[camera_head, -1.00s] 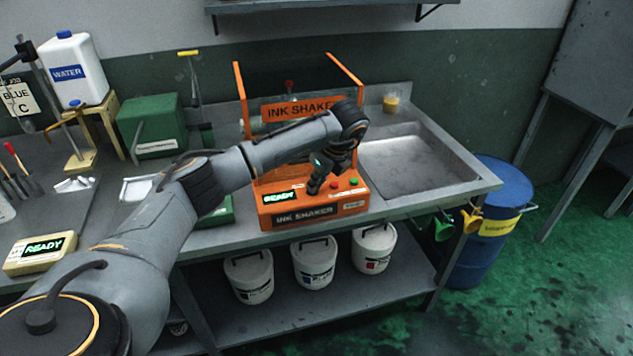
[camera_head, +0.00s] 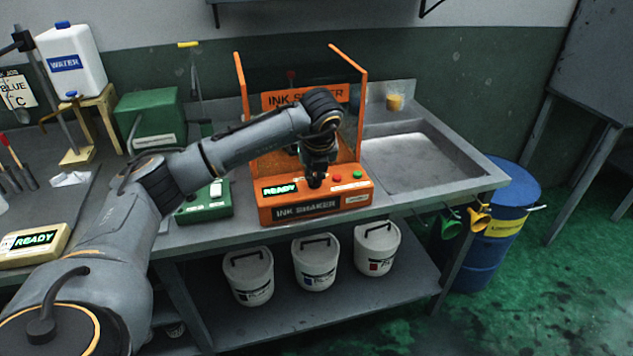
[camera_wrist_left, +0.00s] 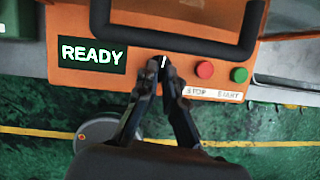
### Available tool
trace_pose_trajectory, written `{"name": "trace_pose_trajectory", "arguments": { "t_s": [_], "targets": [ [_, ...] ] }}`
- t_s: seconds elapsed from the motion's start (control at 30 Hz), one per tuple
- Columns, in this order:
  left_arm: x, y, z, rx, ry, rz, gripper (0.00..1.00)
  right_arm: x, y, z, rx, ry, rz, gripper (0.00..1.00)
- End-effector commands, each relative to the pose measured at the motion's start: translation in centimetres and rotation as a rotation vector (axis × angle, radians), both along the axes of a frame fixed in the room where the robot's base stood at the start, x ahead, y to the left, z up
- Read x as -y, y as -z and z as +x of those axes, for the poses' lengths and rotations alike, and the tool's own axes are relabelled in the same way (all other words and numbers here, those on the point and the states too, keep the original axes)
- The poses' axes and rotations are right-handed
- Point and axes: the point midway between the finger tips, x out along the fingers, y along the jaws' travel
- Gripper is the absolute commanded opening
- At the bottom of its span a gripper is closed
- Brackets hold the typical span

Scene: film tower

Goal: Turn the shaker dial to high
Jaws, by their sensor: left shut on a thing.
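The orange ink shaker (camera_head: 350,192) stands on the bench, with a lit READY display (camera_head: 280,189) at the left of its front panel. My left gripper (camera_head: 316,183) reaches down from above to the panel between the display and the buttons. In the left wrist view its fingertips (camera_wrist_left: 166,82) are closed around the small dark dial (camera_wrist_left: 164,64), whose white pointer mark points nearly straight up. The fingers hide most of the dial and any labels around it. My right gripper is in neither view.
A red stop button (camera_wrist_left: 205,69) and a green start button (camera_wrist_left: 239,75) sit just right of the dial. A black handle bar (camera_wrist_left: 180,42) crosses close above it. A sink (camera_head: 420,160) lies to the right, and white buckets (camera_head: 315,262) stand on the shelf below.

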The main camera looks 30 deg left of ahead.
Motion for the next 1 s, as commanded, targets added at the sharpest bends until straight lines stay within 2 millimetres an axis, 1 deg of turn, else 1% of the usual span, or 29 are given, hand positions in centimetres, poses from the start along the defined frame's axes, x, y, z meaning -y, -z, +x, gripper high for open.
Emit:
{"name": "trace_pose_trajectory", "arguments": {
  "t_s": [0.03,0.1,0.3,0.5,0.7,1.0],
  "targets": [
    [-0.1,0.2,0.0,0.004,0.038,-0.001,0.00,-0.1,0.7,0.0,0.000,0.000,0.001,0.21],
    [-0.2,0.2,-0.1,0.004,0.098,0.000,0.00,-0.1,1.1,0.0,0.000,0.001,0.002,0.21],
    [-0.3,0.1,-0.2,0.004,0.241,-0.001,0.00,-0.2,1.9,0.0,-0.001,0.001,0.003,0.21],
    [-0.4,0.0,-0.2,0.003,0.337,-0.002,0.00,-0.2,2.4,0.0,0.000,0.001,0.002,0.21],
    [-0.5,-0.1,-0.2,0.002,0.386,0.000,0.00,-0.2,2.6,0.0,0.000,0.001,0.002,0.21],
    [-0.5,-0.1,-0.2,0.001,0.402,0.000,0.00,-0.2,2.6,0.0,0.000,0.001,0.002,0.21]
  ]
}}
